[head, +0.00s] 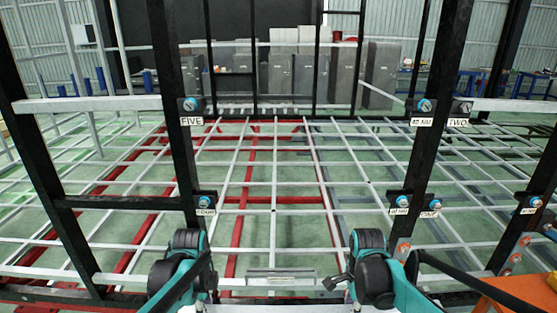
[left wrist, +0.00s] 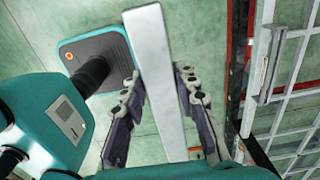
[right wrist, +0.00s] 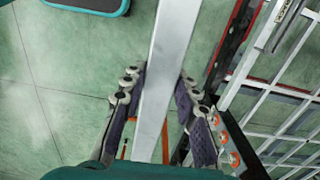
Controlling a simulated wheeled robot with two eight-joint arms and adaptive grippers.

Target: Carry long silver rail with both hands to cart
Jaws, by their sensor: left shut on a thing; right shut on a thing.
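A long silver rail (left wrist: 150,40) runs lengthwise between the fingers of my left gripper (left wrist: 158,82) in the left wrist view. The rail also runs between the fingers of my right gripper (right wrist: 160,84) in the right wrist view, where its pale surface (right wrist: 174,35) leaves the top of the picture. Both grippers are shut on it, and it is held above the green floor. In the head view only my teal and black arms show at the bottom; the grippers and held rail cannot be made out there. I cannot identify the cart with certainty.
A black upright frame (head: 175,110) with labelled blue-tipped pegs stands ahead. Pale rails (head: 80,104) lie level with its upper pegs. Behind it a white grid (head: 275,183) and red beams (head: 238,200) spread over the floor. An orange surface (head: 518,290) is at the lower right.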

